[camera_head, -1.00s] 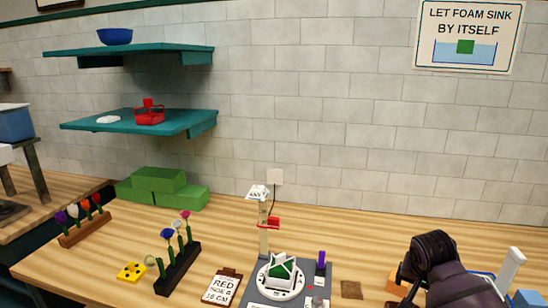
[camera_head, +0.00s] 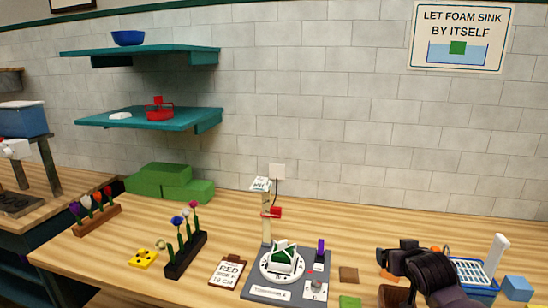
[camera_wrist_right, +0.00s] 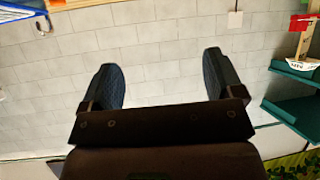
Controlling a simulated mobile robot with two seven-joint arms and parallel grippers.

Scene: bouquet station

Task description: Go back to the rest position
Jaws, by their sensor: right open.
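My right arm shows at the lower right of the head view, over the table. My right gripper (camera_wrist_right: 165,85) shows in the right wrist view with its two dark fingers wide apart and nothing between them. Behind the fingers is only the tiled wall. In the head view my right gripper's fingertips cannot be made out clearly. My left gripper is in neither view.
A grey station board (camera_head: 258,292) with a round white dial (camera_head: 268,272) stands left of my right arm. A blue basket (camera_head: 484,268) and a blue block (camera_head: 516,288) are to its right. A black flower rack (camera_head: 190,260) and a clipboard (camera_head: 229,270) lie further left.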

